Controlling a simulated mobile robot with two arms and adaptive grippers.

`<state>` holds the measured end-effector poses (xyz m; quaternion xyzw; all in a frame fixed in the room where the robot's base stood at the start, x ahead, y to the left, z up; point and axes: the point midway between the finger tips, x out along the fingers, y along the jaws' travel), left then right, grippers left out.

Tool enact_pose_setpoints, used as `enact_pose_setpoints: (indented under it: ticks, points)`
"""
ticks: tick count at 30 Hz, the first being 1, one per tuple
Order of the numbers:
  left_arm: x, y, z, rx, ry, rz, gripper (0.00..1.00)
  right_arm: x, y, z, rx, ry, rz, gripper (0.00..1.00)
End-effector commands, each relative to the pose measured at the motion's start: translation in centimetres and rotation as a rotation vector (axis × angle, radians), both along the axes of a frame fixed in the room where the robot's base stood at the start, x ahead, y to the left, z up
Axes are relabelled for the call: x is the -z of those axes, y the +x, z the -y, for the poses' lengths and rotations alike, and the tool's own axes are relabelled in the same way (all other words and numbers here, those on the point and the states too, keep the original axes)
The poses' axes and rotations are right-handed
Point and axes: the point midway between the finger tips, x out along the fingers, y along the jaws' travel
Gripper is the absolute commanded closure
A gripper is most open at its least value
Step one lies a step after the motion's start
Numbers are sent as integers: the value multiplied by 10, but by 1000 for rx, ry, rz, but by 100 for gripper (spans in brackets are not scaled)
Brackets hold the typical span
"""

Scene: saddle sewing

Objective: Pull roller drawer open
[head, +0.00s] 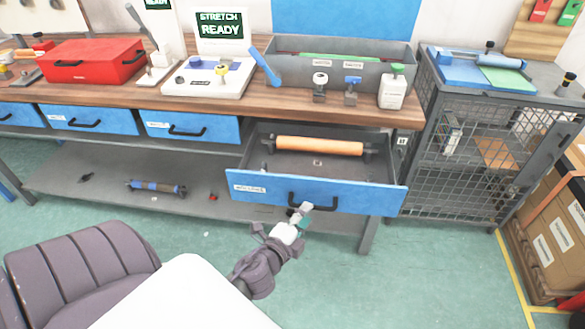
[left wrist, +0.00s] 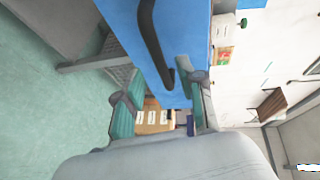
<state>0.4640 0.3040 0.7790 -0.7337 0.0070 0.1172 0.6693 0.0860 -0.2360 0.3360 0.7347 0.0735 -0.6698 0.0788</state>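The roller drawer (head: 262,187) has a blue front and stands pulled out from under the bench. An orange roller (head: 319,146) lies in it, toward the back. Its black bar handle (head: 312,200) is on the front. My left gripper (head: 297,217) is just below and in front of the handle's left part. In the left wrist view, the fingers (left wrist: 163,108) are spread apart. The black handle (left wrist: 153,42) shows there against the blue front (left wrist: 188,35), its near end by the right finger. Whether a finger touches it I cannot tell. My right gripper is out of view.
A wire-mesh cabinet (head: 480,150) stands close to the right. Green floor (head: 400,285) is clear in front.

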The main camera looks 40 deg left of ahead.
Motion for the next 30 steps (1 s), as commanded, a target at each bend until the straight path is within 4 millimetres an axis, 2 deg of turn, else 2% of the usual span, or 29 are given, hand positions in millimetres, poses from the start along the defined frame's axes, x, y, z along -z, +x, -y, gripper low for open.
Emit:
enact_pose_setpoints:
  ticks: [1,6,12,30]
  points:
    - [-1,-14,2,-3,-2,-4,61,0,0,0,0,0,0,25]
    - [-8,-47,7,-3,-1,-3,61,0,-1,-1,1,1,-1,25]
    - [-12,-70,10,-2,0,-2,61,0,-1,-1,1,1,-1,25]
    - [-14,-75,11,-1,2,0,61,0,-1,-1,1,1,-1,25]
